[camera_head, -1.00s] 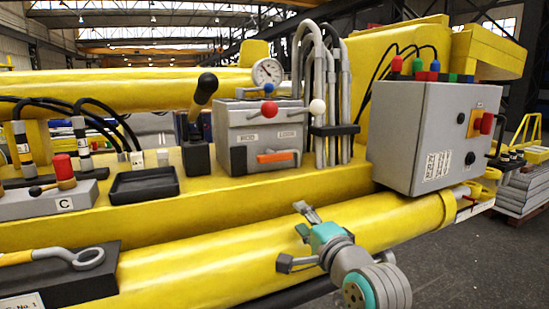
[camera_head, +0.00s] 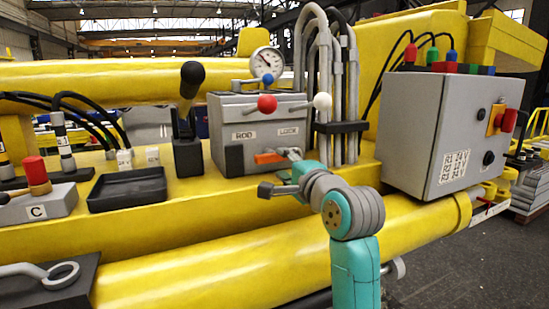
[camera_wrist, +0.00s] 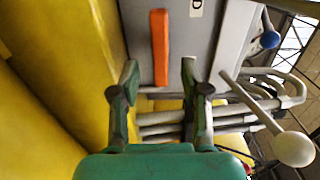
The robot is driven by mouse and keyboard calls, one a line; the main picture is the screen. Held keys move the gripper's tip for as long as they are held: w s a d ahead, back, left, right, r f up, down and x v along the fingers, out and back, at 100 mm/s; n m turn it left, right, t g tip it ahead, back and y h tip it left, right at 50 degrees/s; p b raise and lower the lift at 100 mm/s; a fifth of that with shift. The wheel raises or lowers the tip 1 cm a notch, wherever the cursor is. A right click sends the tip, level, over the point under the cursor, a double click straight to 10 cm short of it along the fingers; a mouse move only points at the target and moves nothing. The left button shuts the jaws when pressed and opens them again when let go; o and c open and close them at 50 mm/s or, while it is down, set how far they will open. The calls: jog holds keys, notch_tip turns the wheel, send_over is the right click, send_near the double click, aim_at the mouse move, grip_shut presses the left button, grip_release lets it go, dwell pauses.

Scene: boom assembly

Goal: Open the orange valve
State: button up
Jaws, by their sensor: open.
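The orange valve handle (camera_head: 270,158) is on the front of a grey valve box (camera_head: 230,150), below its label plates. In the head view it lies level and its right end is partly hidden by my gripper (camera_head: 285,172). In the wrist view the orange handle (camera_wrist: 160,48) shows as a long bar ahead of my open gripper (camera_wrist: 158,85). The handle lies beyond the fingertips, roughly between their lines, with a gap on both sides. I cannot tell the exact distance from the fingertips to the handle.
A red-knobbed lever (camera_head: 267,104) and a white-knobbed lever (camera_head: 322,101) stick out above the handle. Grey pipes (camera_head: 312,70) rise to the right of the box, and a grey control cabinet (camera_head: 440,130) stands further right. A black tray (camera_head: 128,190) lies left.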

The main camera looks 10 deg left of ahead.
aim_at(276, 159)
jog(key=x, duration=0.6)
grip_shut()
